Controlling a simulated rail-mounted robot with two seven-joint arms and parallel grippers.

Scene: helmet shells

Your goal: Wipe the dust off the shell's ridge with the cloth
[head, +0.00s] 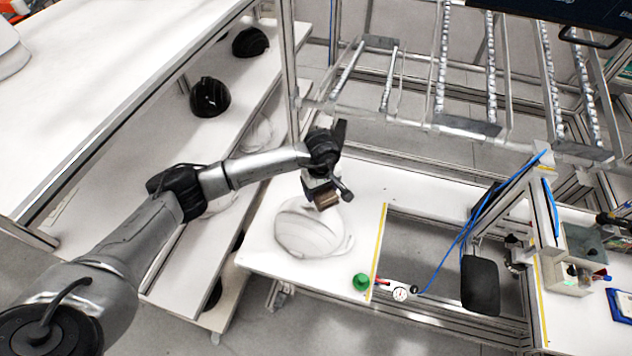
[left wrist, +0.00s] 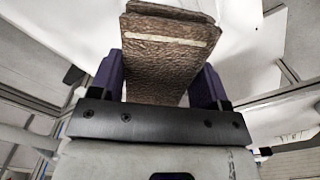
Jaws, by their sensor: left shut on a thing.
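The white helmet shell (head: 308,235) lies on the white workbench in the middle of the head view, with faint grey shading on it. My left gripper (head: 320,190) is above the shell's upper right part. It is shut on a folded brown cloth (head: 327,200). In the left wrist view the cloth (left wrist: 165,60) sits between the two purple fingers of my left gripper (left wrist: 157,85) and has a pale strip across it. I cannot tell whether the cloth touches the shell. The cloth and gripper hide part of the shell's upper edge. My right gripper is not in view.
A green knob-like object (head: 361,282) stands on the bench near the yellow-edged strip (head: 379,245). A small gauge (head: 400,293) and blue hose lie to its right. Black helmet shells (head: 210,97) rest on the shelf at left. Metal roller rails (head: 440,60) stand behind.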

